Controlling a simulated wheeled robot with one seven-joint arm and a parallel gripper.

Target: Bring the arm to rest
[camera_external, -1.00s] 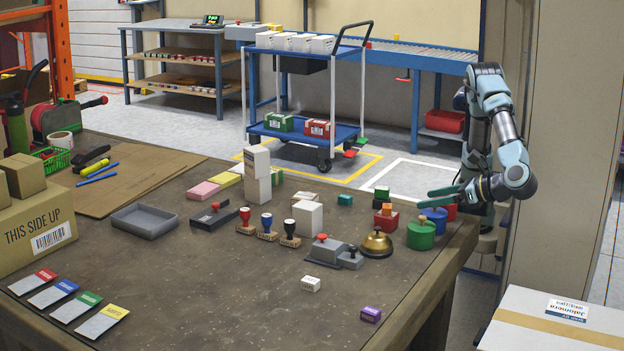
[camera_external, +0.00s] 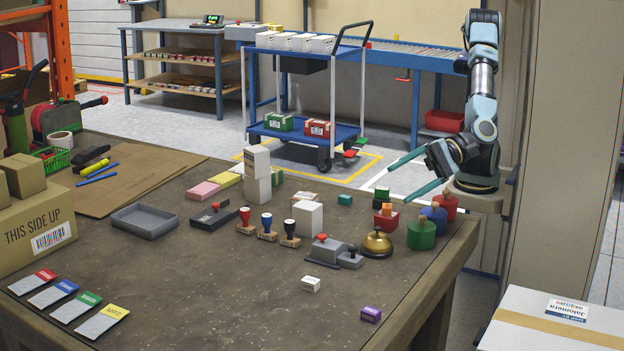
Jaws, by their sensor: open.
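My gripper (camera_external: 403,178) is open and empty. Its two teal fingers are spread wide and point left, above the far right corner of the table. The arm rises behind it, folded, with its elbow high in front of the pale wall. The gripper is above and behind the green knobbed weight (camera_external: 421,234) and the blue one (camera_external: 434,217), and looks apart from them. The red knobbed weight (camera_external: 446,205) stands just below the wrist.
The table (camera_external: 230,285) carries a brass bell (camera_external: 377,243), grey tray (camera_external: 145,220), several stamps and small blocks. A stack of red, orange and green blocks (camera_external: 386,217) is near the gripper. A trolley (camera_external: 305,132) and a roller conveyor (camera_external: 425,60) stand behind. A carton (camera_external: 550,325) is front right.

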